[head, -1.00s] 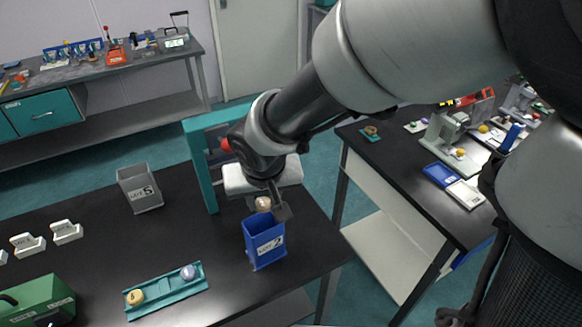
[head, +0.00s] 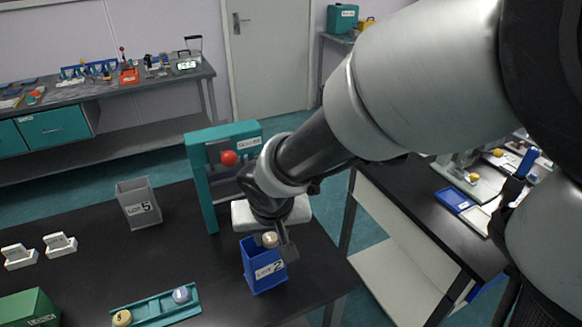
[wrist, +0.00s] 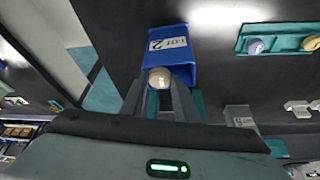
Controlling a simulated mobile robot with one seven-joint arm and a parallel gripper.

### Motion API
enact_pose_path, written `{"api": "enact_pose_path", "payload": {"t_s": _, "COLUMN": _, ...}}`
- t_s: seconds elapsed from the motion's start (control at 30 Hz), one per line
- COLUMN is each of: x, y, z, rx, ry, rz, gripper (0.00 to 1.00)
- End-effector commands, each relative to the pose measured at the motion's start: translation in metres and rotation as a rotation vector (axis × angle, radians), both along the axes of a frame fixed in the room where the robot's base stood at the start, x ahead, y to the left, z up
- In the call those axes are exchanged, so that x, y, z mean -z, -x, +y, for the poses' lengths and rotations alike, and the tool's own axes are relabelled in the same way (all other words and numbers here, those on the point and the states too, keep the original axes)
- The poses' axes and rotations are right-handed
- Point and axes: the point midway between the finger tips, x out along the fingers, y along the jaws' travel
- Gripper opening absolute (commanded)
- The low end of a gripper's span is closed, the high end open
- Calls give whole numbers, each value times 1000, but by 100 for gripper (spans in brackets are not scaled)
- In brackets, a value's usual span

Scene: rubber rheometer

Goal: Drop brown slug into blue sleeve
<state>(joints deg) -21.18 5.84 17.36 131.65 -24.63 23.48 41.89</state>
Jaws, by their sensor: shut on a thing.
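The brown slug (head: 270,239) is a small, pale brown round piece between the fingers of my gripper (head: 276,246). It also shows in the wrist view (wrist: 159,78) at the fingertips. My gripper is shut on it. The blue sleeve (head: 264,270) is an open-topped blue box with a white label reading LOT 2, standing upright on the black table. In the head view the slug is at the sleeve's opening, near its back right rim. In the wrist view the slug overlaps the sleeve's near edge (wrist: 183,72). I cannot tell whether it is inside or above the rim.
A grey LOT 5 box (head: 137,204) stands to the left. A teal press frame (head: 203,185) rises behind the sleeve. A teal tray (head: 155,310) with a yellow and a lilac slug lies in front left. The table's right edge is close to the sleeve.

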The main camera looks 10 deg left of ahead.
Motion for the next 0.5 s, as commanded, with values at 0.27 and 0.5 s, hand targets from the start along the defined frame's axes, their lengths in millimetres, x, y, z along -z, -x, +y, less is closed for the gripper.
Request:
{"api": "enact_pose_path", "payload": {"t_s": 0.27, "x": 1, "y": 0, "z": 0, "rx": -1, "ry": 0, "rz": 0, "gripper": 31}}
{"api": "enact_pose_path", "payload": {"t_s": 0.5, "x": 1, "y": 0, "z": 0, "rx": -1, "ry": 0, "rz": 0, "gripper": 50}}
